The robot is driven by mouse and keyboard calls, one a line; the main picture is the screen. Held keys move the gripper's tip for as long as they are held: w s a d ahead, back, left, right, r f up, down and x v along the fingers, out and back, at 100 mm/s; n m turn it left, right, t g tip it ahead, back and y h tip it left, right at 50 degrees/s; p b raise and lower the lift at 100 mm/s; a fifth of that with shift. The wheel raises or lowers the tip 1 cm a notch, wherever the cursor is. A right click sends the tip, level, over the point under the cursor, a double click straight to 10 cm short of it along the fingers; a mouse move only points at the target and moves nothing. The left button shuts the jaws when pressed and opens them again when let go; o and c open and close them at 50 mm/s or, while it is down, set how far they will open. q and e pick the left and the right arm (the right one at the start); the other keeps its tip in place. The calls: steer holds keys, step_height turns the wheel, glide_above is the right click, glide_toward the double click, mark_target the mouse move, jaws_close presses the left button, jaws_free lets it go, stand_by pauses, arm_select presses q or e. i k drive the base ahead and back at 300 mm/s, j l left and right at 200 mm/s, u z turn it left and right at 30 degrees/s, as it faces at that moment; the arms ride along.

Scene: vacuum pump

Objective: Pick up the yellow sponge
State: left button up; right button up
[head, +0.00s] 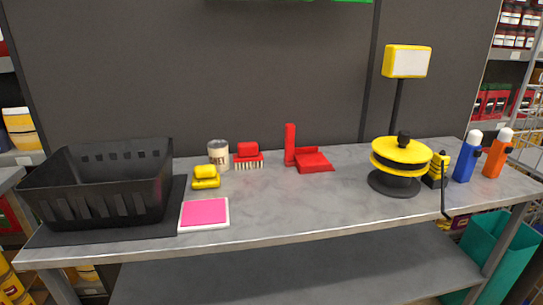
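The yellow sponge (206,183) appears to be the small yellow two-tier piece on the grey table (285,215), left of the middle. It sits to the right of the black basket, just behind a pink-topped white pad (205,212). A beige can (218,154) stands close behind it, and a red brush (247,160) with pale bristles is to its right and behind. Nothing covers the yellow piece. Neither of my grippers shows in the head view.
A black basket (97,203) on a dark mat (50,238) fills the left end. A red dustpan (312,160) stands at the back middle. A yellow-and-black pump (401,157), a blue bottle (466,164) and an orange bottle (497,158) are at the right. The middle front is clear.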

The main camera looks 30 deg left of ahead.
mark_target(205, 178)
steer(key=u, duration=1.3)
